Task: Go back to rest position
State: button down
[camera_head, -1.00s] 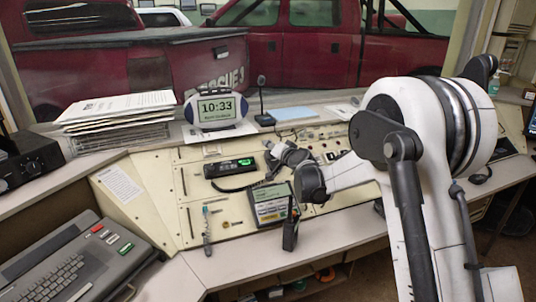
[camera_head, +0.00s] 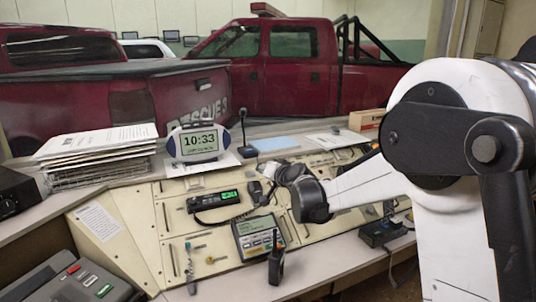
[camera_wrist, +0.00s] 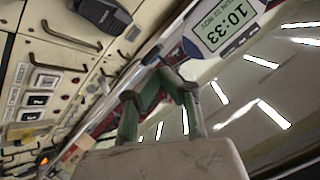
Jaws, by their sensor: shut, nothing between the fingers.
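My gripper (camera_wrist: 160,78) shows in the wrist view with its greenish fingers close together and nothing between them. In the head view, my gripper (camera_head: 268,180) is small and partly hidden by my wrist; it is over the middle of the cream console panel (camera_head: 222,240). My white arm comes in from the right and covers the right part of the console. The blue and white clock (camera_head: 194,143) reading 10:33 stands behind the panel, and it also shows at the top of the wrist view (camera_wrist: 222,22), apart from the fingers.
A handheld radio (camera_head: 276,264) stands at the console's front edge, by a grey display device (camera_head: 258,237). A desk microphone (camera_head: 246,146) stands behind the panel. A cardboard box (camera_head: 367,119) is at back right.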

jog(key=s+d+r+n+g+h, duration=0.1)
jog(key=s+d+r, duration=0.1)
jog(key=s+d, duration=0.35)
jog(key=s+d+r+g+h, duration=0.1)
jog(key=s+d+r, duration=0.1)
jog(key=s, duration=0.7)
jog(key=s+d+r+n+g, duration=0.1)
jog(key=s+d+r, duration=0.15)
jog(key=s, duration=0.55)
jog(key=s+d+f+g+h, duration=0.1)
jog(key=s+d+f, duration=0.2)
jog(key=s, duration=0.6)
jog(key=s+d+f+g+h, duration=0.1)
jog(key=s+d+f+h, duration=0.1)
jog(key=s+d, duration=0.4)
jog(key=s+d+f+g+h, duration=0.1)
jog(key=s+d+f, duration=0.3)
jog(key=s, duration=0.8)
jog(key=shift+d+f+h, duration=0.15)
jog(key=shift+f+h, duration=0.05)
jog(key=shift+h, duration=0.4)
